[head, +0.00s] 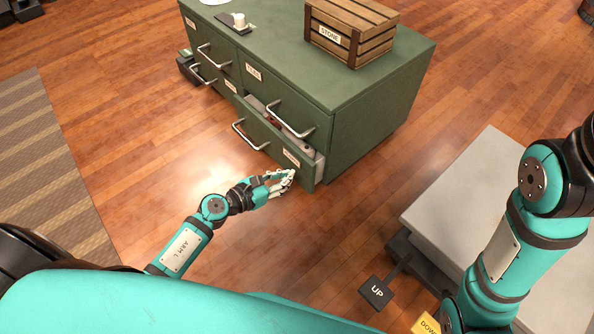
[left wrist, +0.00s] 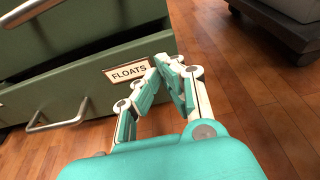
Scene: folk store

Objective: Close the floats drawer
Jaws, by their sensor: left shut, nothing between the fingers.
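The floats drawer (head: 258,140) is the lower right drawer of a green cabinet (head: 357,127), and it stands partly open with items visible inside. In the left wrist view, the drawer front (left wrist: 60,91) carries a FLOATS label and a metal handle (left wrist: 60,118). My left gripper (head: 288,177) is shut and empty, close to the right end of the drawer front by the label (left wrist: 127,68). I cannot tell whether its fingertips (left wrist: 170,66) touch the front. My right gripper is not in view; only part of my right arm shows.
A wooden crate (head: 352,28) labelled STONE sits on the cabinet top. A grey platform (head: 462,190) with an UP pedal (head: 377,292) stands on the right. A striped rug (head: 40,140) lies at the left. Wooden floor in front of the cabinet is clear.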

